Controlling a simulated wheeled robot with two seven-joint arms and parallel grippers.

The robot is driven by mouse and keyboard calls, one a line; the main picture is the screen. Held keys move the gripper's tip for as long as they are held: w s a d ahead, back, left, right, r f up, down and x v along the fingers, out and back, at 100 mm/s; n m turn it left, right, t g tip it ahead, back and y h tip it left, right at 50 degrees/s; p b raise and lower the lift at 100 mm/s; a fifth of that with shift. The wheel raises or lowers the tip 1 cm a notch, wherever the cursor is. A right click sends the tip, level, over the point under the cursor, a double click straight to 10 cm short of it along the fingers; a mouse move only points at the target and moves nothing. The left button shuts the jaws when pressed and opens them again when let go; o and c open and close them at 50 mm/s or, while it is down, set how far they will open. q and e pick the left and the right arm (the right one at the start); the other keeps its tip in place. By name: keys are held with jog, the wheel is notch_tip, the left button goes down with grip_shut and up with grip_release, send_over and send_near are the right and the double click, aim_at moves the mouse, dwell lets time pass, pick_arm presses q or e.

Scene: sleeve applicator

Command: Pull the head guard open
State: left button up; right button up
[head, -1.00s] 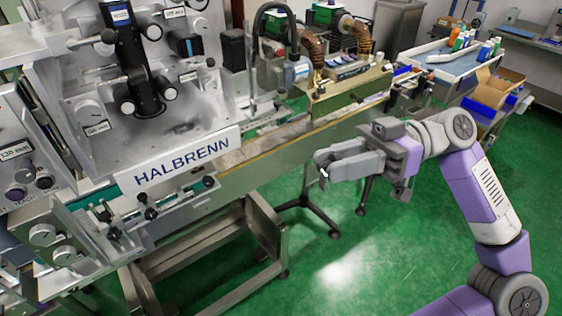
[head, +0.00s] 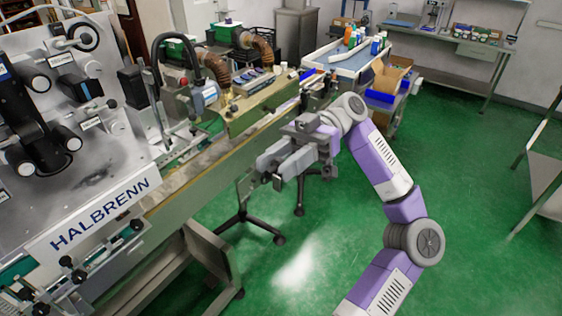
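The machine head (head: 45,135) with black rollers and a pale, clouded front face fills the left of the head view. A white HALBRENN plate (head: 105,215) runs below it. I cannot clearly make out the guard or its handle; the left part of the machine is cut off by the frame. My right gripper (head: 267,173) is in front of the conveyor, to the right of the head and well apart from it. Its fingers look parted, with nothing between them. My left gripper is not in view.
The conveyor (head: 185,200) runs from the machine toward the back, with brown hoses and small parts beyond it. A blue-topped cart (head: 345,60) with bottles stands behind. A bench (head: 470,45) is at the back right.

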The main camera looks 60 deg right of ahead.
jog(key=shift+o, duration=1.1)
jog(key=shift+f, duration=0.1)
jog(key=d+p, duration=0.2)
jog(key=d, duration=0.5)
jog(key=shift+s+d, duration=0.25)
jog(key=shift+s, duration=0.1)
